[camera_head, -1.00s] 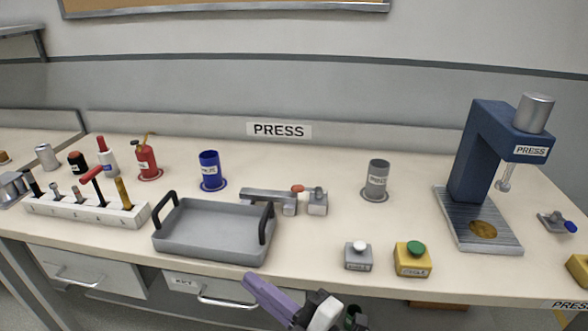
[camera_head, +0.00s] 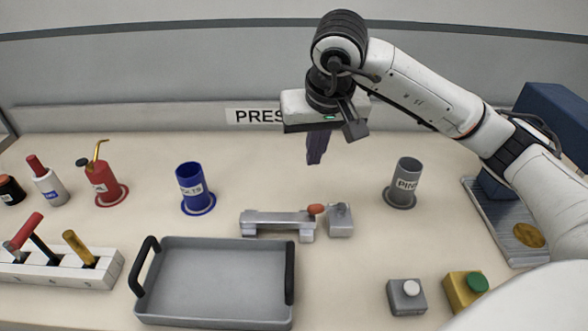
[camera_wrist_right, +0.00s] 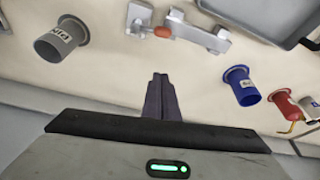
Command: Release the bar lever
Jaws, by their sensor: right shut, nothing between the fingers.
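The bar lever (camera_head: 278,219) is a grey metal bar lying across the bench, with an orange-red knob (camera_head: 316,209) at its right end. A small grey block (camera_head: 340,220) stands beside that end. In the right wrist view the bar (camera_wrist_right: 199,34) and its knob (camera_wrist_right: 163,32) are near the top. My right gripper (camera_head: 317,160) has purple fingers pointing down, shut and empty, above the bench behind the bar and apart from it. Its fingers show in the right wrist view (camera_wrist_right: 161,90). My left gripper is not in view.
A grey tray (camera_head: 215,321) lies in front of the bar. A blue cup (camera_head: 192,187) stands left and a grey pin cup (camera_head: 404,184) right. White-button (camera_head: 407,297) and green-button (camera_head: 465,290) boxes sit at front right. The blue press (camera_head: 550,120) is partly behind my arm.

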